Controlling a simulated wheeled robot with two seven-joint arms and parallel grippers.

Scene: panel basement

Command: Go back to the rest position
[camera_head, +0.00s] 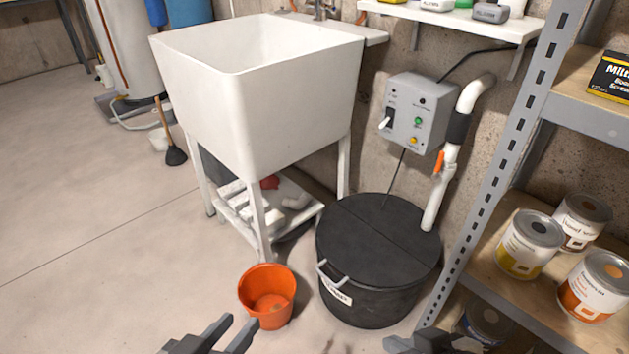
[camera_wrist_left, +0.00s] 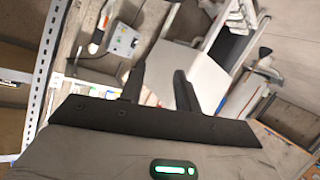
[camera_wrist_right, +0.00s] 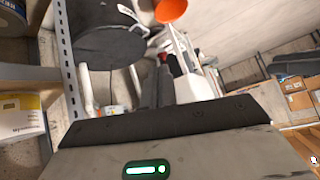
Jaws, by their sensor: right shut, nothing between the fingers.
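My left gripper (camera_head: 231,332) shows at the bottom edge of the head view, left of centre, with its two fingers apart and nothing between them. In the left wrist view its dark fingers (camera_wrist_left: 160,85) also stand apart. My right gripper (camera_head: 437,342) shows only in part at the bottom edge of the head view, below the black lidded tub. In the right wrist view its fingers (camera_wrist_right: 157,88) are together and hold nothing. Most of both arms is out of the head view.
An orange bucket (camera_head: 267,294) and a black lidded tub (camera_head: 375,243) stand on the floor in front. Behind is a white sink (camera_head: 258,105); a grey control box (camera_head: 418,112) is on the wall. A metal shelf (camera_head: 497,165) with paint cans is at right. Floor at left is clear.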

